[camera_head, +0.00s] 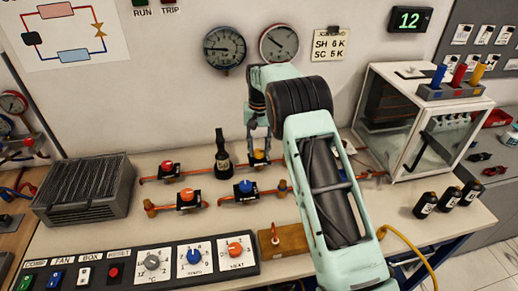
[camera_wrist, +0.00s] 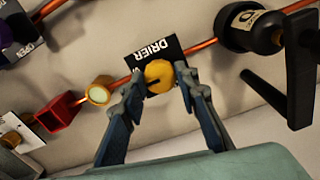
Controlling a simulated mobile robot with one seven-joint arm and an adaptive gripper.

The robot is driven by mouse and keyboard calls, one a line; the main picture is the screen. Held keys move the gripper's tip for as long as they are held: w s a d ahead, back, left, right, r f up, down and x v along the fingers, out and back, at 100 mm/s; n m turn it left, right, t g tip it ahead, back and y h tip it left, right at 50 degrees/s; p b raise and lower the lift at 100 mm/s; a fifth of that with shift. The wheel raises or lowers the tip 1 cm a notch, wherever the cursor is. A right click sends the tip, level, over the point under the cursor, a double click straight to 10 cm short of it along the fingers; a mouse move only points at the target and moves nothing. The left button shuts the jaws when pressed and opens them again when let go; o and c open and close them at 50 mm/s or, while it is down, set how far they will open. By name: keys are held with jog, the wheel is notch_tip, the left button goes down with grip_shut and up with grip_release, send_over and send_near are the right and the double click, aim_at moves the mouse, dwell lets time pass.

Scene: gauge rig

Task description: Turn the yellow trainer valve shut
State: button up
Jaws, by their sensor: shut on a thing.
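The yellow trainer valve is a round yellow knob (camera_wrist: 160,73) with a dark mark on its face. It sits on a black plate lettered "DRIER" (camera_wrist: 147,50) on a copper pipe in the wrist view. My gripper (camera_wrist: 159,84) has one finger on each side of the knob, shut on it. In the head view my gripper (camera_head: 259,132) points down from above at the yellow knob (camera_head: 259,155), just right of a black bottle-like part. The fingers partly cover the plate.
A black bottle-like part (camera_head: 222,152) stands close left of my gripper. Red (camera_head: 167,167), orange (camera_head: 187,195) and blue (camera_head: 245,186) knobs sit on nearby pipes. A glass-fronted box (camera_head: 402,125) stands to the right, with small black bottles (camera_head: 447,199) before it.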

aim_at(259, 152)
jog(key=o, duration=1.1)
jog(key=shift+o, duration=0.2)
jog(key=shift+r, duration=0.15)
notch_tip(259, 152, up, 12)
